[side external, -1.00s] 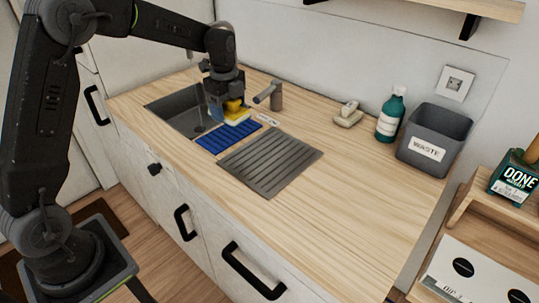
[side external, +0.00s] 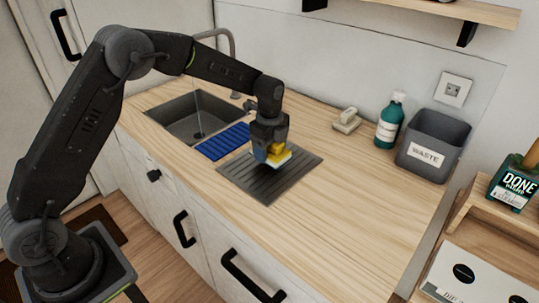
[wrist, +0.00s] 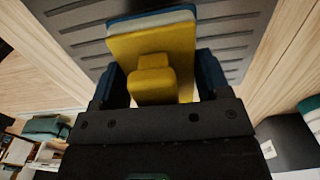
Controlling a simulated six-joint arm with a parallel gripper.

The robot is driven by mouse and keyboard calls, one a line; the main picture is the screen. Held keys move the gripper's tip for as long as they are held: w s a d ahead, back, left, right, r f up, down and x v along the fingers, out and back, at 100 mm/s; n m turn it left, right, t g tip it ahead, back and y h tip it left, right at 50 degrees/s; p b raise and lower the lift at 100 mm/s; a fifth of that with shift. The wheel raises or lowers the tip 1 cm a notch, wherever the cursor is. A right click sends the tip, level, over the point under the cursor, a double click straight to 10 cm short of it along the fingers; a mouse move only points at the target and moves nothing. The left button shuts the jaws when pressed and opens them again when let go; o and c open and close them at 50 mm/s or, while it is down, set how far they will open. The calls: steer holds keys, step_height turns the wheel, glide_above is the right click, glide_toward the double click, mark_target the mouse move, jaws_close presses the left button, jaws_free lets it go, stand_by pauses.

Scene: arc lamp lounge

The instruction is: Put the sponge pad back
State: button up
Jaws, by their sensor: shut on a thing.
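The sponge pad (side external: 281,158) is a yellow block with a knob-like grip and a pale layer on its underside. In the wrist view the sponge pad (wrist: 165,45) shows its yellow face, a pale layer and a blue edge. My gripper (side external: 268,152) is shut on its knob, with a blue finger on each side. The pad is over the upper part of the grey ribbed drain mat (side external: 264,192); I cannot tell whether it touches. A blue ribbed mat (side external: 221,142) lies to the left, beside the sink (side external: 192,118).
A faucet (side external: 232,60) stands behind the sink. A pale dispenser-like object (side external: 347,121), a teal bottle (side external: 389,122) and a grey waste bin (side external: 437,139) stand along the back right. The wooden counter (side external: 365,200) is clear at the front right.

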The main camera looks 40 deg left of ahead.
steer(key=shift+f, duration=1.3)
steer(key=shift+f, duration=0.1)
steer(key=o, duration=1)
